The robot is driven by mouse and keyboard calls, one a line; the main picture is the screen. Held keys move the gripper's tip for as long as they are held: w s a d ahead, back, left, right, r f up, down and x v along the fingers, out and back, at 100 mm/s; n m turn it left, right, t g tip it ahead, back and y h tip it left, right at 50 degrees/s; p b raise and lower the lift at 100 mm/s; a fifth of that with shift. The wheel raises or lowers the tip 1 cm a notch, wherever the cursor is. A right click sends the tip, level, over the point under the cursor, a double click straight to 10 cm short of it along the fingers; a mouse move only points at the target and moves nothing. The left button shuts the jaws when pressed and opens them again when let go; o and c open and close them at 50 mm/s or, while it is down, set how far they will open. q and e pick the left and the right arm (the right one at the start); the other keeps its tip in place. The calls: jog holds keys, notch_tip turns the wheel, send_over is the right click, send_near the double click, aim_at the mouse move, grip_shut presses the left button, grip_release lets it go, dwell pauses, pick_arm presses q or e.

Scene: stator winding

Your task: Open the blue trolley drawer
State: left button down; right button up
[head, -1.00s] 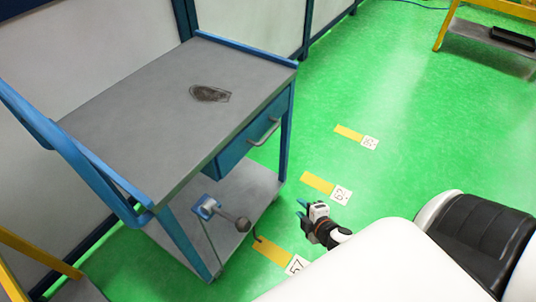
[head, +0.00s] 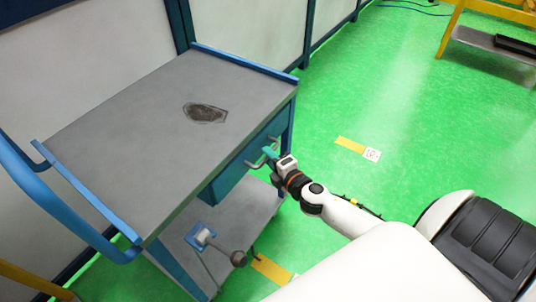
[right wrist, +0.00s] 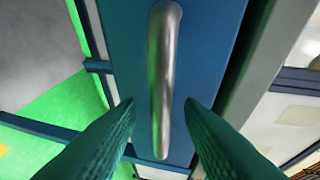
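The blue trolley (head: 120,130) stands at the left with a grey top and blue frame. Its blue drawer (head: 226,180) is under the top and looks closed. The silver bar handle (head: 250,164) is on the drawer front. My right gripper (head: 269,153) is at the handle. In the right wrist view the handle (right wrist: 164,75) runs lengthwise between the two green fingers of my right gripper (right wrist: 160,112), against the blue drawer front (right wrist: 205,50). The fingers are apart, one on each side of the handle, with gaps visible. My left gripper is out of view.
A dark patch (head: 205,112) marks the trolley top. A grey lower shelf (head: 235,222) carries a blue-based part with a round knob (head: 239,258). Green floor (head: 400,110) is open to the right. A yellow-framed rack (head: 450,30) stands at the top right.

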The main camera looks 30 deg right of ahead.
jog(key=shift+w+f, duration=0.1)
jog(key=shift+w, duration=0.6)
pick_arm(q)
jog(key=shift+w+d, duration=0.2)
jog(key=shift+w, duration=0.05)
pick_arm(e)
jog(key=shift+w, duration=0.1)
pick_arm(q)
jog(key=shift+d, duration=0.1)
pick_arm(e)
grip_shut()
